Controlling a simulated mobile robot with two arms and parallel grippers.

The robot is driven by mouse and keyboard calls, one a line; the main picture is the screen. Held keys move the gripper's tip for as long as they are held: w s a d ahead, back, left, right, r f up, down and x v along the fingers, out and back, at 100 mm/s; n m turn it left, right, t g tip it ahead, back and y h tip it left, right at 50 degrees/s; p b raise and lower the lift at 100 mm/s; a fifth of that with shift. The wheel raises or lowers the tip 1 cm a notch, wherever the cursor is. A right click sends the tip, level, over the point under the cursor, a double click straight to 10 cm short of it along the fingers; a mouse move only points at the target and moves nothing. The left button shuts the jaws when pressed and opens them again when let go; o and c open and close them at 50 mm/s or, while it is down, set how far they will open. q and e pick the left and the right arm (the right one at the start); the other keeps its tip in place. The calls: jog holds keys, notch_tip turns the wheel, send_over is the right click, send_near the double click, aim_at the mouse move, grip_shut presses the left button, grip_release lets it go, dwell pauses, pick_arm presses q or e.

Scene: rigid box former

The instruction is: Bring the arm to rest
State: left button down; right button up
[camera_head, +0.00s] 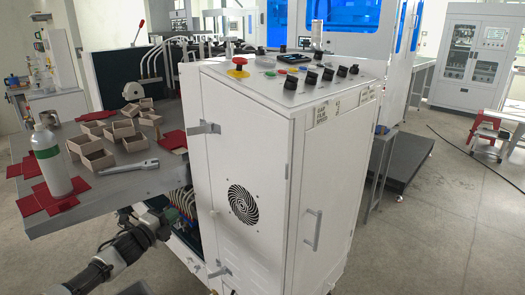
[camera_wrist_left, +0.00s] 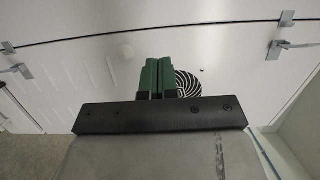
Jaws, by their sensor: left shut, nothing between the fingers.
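My left arm (camera_head: 130,243) comes in from the lower left in the head view. It reaches in front of the table's near edge, toward the left side of the white cabinet (camera_head: 243,150). In the left wrist view, my left gripper (camera_wrist_left: 158,68) has its two green fingers side by side, shut with nothing between them. Behind them are the white cabinet panel and its round fan grille (camera_wrist_left: 188,83). I cannot tell how far the fingertips are from the panel. My right gripper is in neither view.
The grey table (camera_head: 100,205) holds several small open boxes (camera_head: 97,155), red sheets (camera_head: 40,203), a white-green bottle (camera_head: 50,160) and a metal tool (camera_head: 130,167). The cabinet top carries a red emergency button (camera_head: 240,62). Open floor (camera_head: 440,220) lies right of the cabinet.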

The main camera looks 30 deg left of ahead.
pick_arm(q)
jog(key=s+d+f+n+g+y+p, duration=0.1)
jog(key=s+d+f+n+g, duration=0.3)
jog(key=f, duration=0.7)
jog(key=s+d+f+n+g+p, duration=0.1)
jog(key=s+f+n+g, duration=0.15)
jog(key=s+f, duration=0.6)
jog(key=s+d+f+n+g+y+p, duration=0.1)
jog(key=s+d+f+n+g, duration=0.2)
jog(key=f, duration=0.9)
jog(key=s+d+f+n+g+h, duration=0.1)
jog(key=s+d+f+g, duration=0.1)
jog(key=s+d+f, duration=0.3)
jog(key=s+d+f+n+g+h+p, duration=0.1)
jog(key=s+d+f, duration=0.4)
jog(key=s+d, duration=0.7)
jog(key=s+d+f+n+g+h+p, duration=0.1)
jog(key=s+d+f+n+g, duration=0.2)
jog(key=s+d, duration=0.6)
notch_tip(320, 180, down, 2)
jog(key=shift+d+f+g, duration=0.25)
jog(key=shift+d+g, duration=0.5)
jog(key=shift+d, duration=0.35)
